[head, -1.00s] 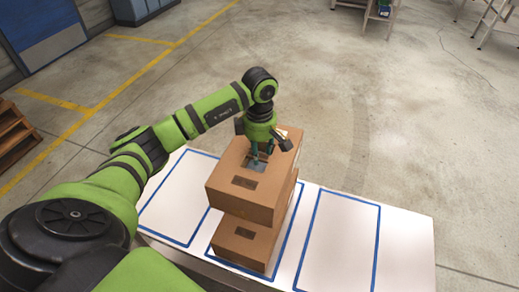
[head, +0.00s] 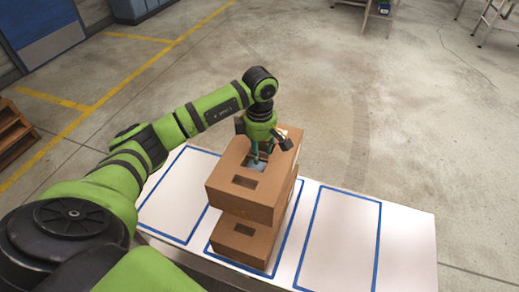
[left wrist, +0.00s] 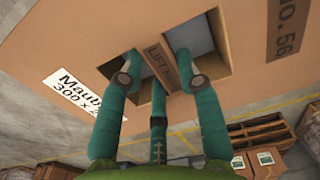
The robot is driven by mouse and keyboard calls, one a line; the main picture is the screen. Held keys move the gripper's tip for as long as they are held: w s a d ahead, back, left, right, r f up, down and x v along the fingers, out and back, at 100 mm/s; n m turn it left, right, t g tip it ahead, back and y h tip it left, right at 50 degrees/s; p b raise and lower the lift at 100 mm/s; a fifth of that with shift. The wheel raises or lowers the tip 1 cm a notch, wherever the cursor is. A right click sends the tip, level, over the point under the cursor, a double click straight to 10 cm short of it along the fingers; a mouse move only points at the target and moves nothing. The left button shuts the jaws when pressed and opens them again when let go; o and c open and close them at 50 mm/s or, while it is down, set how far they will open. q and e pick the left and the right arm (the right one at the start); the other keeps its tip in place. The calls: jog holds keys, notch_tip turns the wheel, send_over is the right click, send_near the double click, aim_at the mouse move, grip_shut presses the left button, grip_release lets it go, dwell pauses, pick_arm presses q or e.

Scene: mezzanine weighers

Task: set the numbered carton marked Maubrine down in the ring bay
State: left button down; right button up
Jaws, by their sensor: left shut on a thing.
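The lower carton stands in the middle blue-outlined bay (head: 286,228) of the white table (head: 408,240). No ring marking is visible. My right gripper is not in view.
The left bay (head: 172,210) and the right bay (head: 340,235), both blue-outlined, look empty. Open concrete floor lies beyond the table. A wooden rack (head: 14,130) stands at the far left. Pallets and small cartons (left wrist: 268,162) show behind in the left wrist view.

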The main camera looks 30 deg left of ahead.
pick_arm(q)
jog(key=shift+f, duration=0.1)
jog(key=shift+f+b, duration=4.95)
jog(key=shift+f, duration=0.95)
jog(key=c, duration=0.8)
grip_release()
